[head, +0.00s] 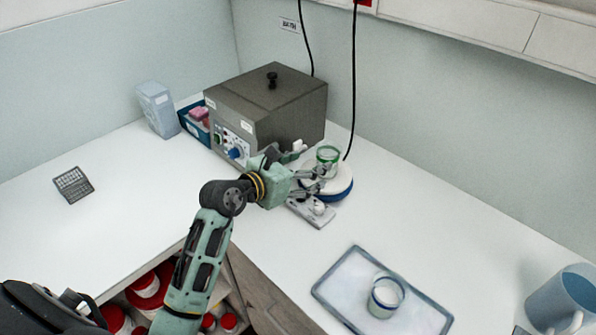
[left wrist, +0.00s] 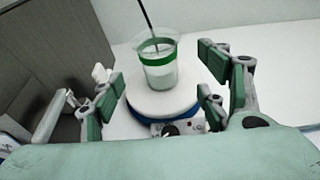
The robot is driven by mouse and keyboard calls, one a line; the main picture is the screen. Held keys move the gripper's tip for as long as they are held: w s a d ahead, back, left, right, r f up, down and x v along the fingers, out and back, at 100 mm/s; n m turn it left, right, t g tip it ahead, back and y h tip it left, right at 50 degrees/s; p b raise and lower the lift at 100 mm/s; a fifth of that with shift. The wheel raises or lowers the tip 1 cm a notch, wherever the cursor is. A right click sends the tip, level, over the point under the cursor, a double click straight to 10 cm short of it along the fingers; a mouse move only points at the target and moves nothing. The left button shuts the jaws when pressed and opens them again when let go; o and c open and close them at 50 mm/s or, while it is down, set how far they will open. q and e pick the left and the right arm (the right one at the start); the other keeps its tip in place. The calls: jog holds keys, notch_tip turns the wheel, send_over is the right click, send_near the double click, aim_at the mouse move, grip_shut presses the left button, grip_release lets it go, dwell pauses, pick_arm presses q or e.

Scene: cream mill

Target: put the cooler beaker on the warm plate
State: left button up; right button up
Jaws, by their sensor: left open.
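A clear beaker with a green band (head: 327,159) holds white contents and stands on the round white warm plate (head: 341,188), which has a blue rim. In the left wrist view, the green-banded beaker (left wrist: 158,65) stands upright on the plate (left wrist: 180,104), beyond my fingers. My left gripper (head: 312,180) is open and empty, its fingers spread in front of the beaker and apart from it. A second beaker (head: 385,297) with a pale blue band and whitish contents stands on the tray (head: 325,292) at the front. Which beaker is cooler does not show. My right gripper is not in view.
A grey box-shaped bath (head: 270,105) with knobs stands left of the plate. A blue bin (head: 190,124), a pale box (head: 157,110) and a small grey rack (head: 73,184) lie further left. A blue jug (head: 563,298) stands at right. A black cable hangs behind the plate.

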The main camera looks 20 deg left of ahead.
pick_arm(q)
jog(key=shift+v, duration=1.55)
